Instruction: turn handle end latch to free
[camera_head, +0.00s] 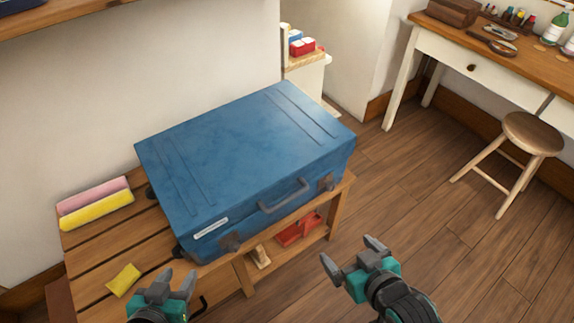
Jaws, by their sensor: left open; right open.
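A blue suitcase (245,150) lies flat and closed on a slatted wooden bench (110,235). Its grey handle (284,196) is on the front side facing me. One latch (229,242) sits near the front left corner and another latch (326,182) near the front right corner; their exact positions are too small to tell. My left gripper (174,282) is open and empty, in front of the suitcase's left corner. My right gripper (350,260) is open and empty, over the floor to the right of the bench, apart from the suitcase.
Pink and yellow rolls (95,204) and a yellow cloth (123,280) lie on the bench's left part. A red object (299,230) is on its lower shelf. A stool (532,134) and a desk (480,68) stand right. The floor (430,190) between is clear.

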